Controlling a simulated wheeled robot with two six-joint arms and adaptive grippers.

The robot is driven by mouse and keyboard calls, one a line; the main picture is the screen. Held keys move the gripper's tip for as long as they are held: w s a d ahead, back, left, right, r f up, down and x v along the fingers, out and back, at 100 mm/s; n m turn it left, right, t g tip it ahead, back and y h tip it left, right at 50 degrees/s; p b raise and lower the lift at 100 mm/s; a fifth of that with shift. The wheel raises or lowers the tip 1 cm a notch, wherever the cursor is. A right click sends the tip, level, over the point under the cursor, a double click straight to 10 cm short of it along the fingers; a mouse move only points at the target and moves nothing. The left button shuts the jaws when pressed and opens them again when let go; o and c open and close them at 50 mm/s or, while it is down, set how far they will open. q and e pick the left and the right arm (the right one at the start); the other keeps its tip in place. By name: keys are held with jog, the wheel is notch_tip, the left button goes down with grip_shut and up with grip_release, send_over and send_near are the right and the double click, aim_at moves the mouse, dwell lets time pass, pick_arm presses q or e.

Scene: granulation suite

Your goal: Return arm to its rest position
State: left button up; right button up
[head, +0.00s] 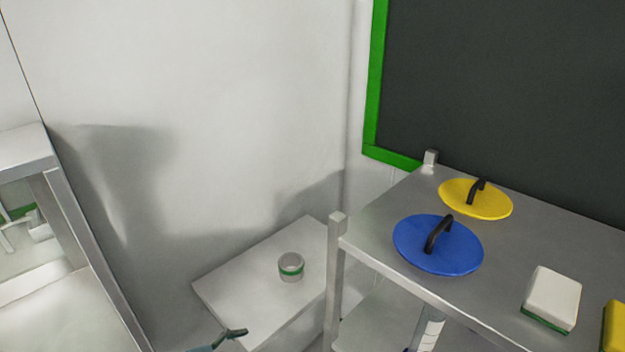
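The tip of my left gripper (232,335) shows at the bottom edge, left of centre, as a small dark grey-teal part. Most of it and of its arm is cut off by the frame, so I cannot tell whether it is open or shut. It appears in front of the near edge of a low white table (225,285). My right gripper is not in view.
At right, a steel rack (375,240) carries a blue lid (415,250), a yellow lid (455,200) and a white-and-green block (552,295). A steel frame (80,225) stands at left.

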pick_arm(q)
jog(key=s+a+f+m+g+y, duration=0.2)
jog(key=s+a+m+y, duration=0.25)
jog(key=s+m, duration=0.65)
jog(key=s+a+f+m+g+y, duration=0.2)
jog(key=s+a+m+y, duration=0.3)
jog(key=s+m, duration=0.65)
jog(key=s+a+f+g, duration=0.1)
jog(key=a+f, duration=0.1)
jog(key=f, duration=0.9)
jog(key=s+a+f+g, duration=0.1)
jog(key=f, duration=1)
jog(key=s+f+n+b, duration=0.1)
jog(key=s+f, duration=1.1)
jog(key=s, duration=0.1)
jog(key=shift+s+a+g+h, duration=0.3)
jog(key=shift+s+g+h, duration=0.05)
jog(key=shift+s+g, duration=0.05)
jog(key=shift+c, duration=0.3)
